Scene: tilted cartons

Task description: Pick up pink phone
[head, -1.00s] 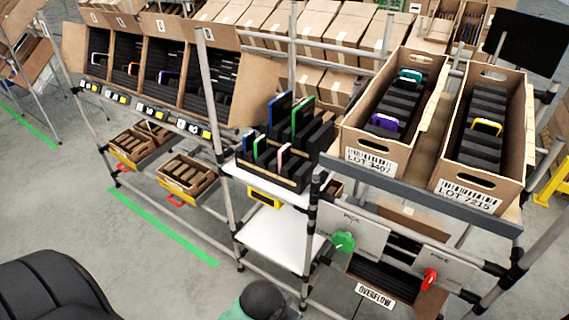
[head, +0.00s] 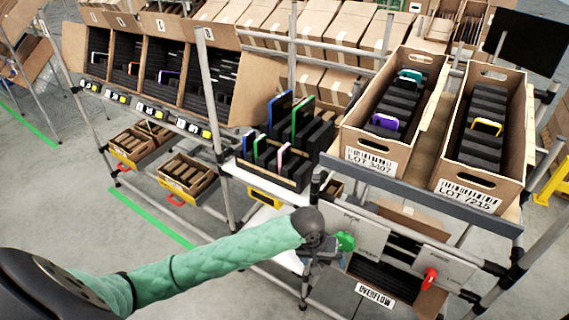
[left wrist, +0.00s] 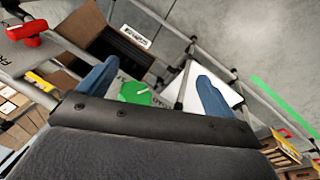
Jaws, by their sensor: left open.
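The pink phone (head: 283,156) stands upright in the black slotted rack (head: 262,174) on the white shelf in the head view, among blue, green and black ones. Only its narrow pink edge shows clearly. My left gripper (head: 318,256) is below and to the right of that rack, beside the green knob (head: 346,241); my wrist partly hides it. In the left wrist view the two blue fingers of my left gripper (left wrist: 154,86) are spread apart with nothing held. The pink phone cannot be made out there. My right gripper is not in view.
Two tilted cartons (head: 362,158) (head: 470,178) hold black dividers and a few coloured phones. A red knob (head: 430,279) and metal rails are right of my gripper. A lower white shelf (head: 262,222) is under the rack. Open floor lies to the left.

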